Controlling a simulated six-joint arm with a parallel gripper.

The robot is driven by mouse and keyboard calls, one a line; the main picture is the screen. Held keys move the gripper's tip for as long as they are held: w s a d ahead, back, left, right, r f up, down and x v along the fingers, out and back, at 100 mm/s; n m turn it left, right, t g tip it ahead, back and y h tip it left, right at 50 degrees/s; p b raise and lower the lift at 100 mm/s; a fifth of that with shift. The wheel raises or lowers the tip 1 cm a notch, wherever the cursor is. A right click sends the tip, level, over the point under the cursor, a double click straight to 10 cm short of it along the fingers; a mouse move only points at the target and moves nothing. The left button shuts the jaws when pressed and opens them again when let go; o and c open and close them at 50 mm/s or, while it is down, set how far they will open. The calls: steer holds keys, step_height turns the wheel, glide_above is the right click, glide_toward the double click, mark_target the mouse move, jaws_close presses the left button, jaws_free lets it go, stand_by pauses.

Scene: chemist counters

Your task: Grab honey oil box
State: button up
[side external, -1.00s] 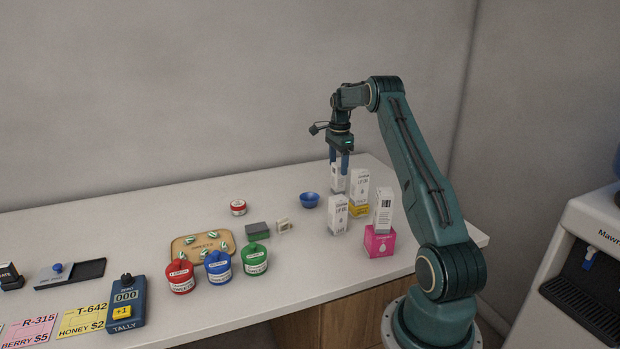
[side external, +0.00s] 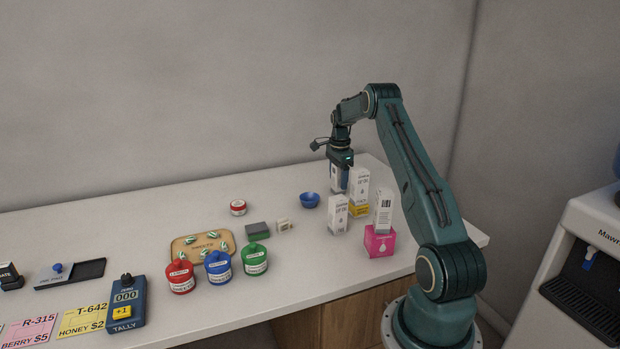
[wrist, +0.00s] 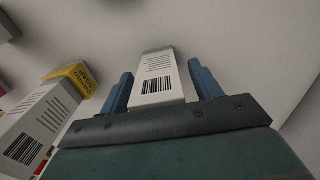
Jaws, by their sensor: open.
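White boxes with printed labels stand in a group at the right of the counter. My gripper (side external: 340,178) is lowered over the rearmost white box (side external: 336,186). In the wrist view this box (wrist: 158,80) stands between the two open blue fingers (wrist: 160,88), with a small gap on each side. Its barcode face shows; I cannot read whether it is the honey oil box. The yellow box also shows in the wrist view (wrist: 72,78).
A white box (side external: 337,214) stands in front, and another (side external: 383,210) stands on a pink box (side external: 379,242). Red, blue and green jars (side external: 218,267) and a wooden tray (side external: 188,242) lie further left.

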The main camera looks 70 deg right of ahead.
steer(key=c, duration=1)
steer(key=shift+r, duration=0.15)
steer(key=shift+c, duration=0.4)
step_height(320, 180, up, 20)
stand_by(0.5)
